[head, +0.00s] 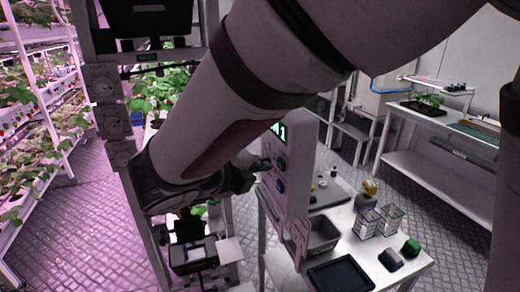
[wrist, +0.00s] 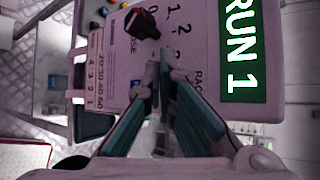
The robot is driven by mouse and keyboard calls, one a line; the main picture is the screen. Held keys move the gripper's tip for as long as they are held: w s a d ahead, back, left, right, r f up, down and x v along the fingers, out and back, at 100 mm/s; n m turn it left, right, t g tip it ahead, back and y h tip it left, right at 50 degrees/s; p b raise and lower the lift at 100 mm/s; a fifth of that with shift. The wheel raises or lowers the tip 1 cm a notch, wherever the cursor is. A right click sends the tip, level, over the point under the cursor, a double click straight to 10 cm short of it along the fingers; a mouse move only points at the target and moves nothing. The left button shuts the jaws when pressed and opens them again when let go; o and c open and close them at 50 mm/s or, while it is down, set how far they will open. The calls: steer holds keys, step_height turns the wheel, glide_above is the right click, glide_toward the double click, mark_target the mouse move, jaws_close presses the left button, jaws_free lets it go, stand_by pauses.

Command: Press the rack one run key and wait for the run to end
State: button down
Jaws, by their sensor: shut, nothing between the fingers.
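The control panel (head: 298,180) is a pale upright box with a green display (head: 279,130). In the wrist view the panel (wrist: 112,75) is turned sideways, and its green display (wrist: 241,45) reads RUN 1. A black knob (wrist: 143,22) stands by the numerals 0 to 3. In the wrist view the shut fingertips (wrist: 161,66) cover part of the face; contact cannot be told.
A white table (head: 405,252) beside the panel holds a black tray (head: 341,273), a metal basin (head: 320,236) and several small items. Plant racks (head: 40,110) stand at the left. A bench (head: 440,165) stands at the back right, with open floor before it.

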steer(key=a, duration=0.2)
steer(key=s+a, duration=0.1)
steer(key=a, duration=0.1)
steer(key=shift+s+a+p, duration=0.15)
steer(key=shift+a+p, duration=0.1)
steer(key=shift+p, duration=0.1)
stand_by(0.5)
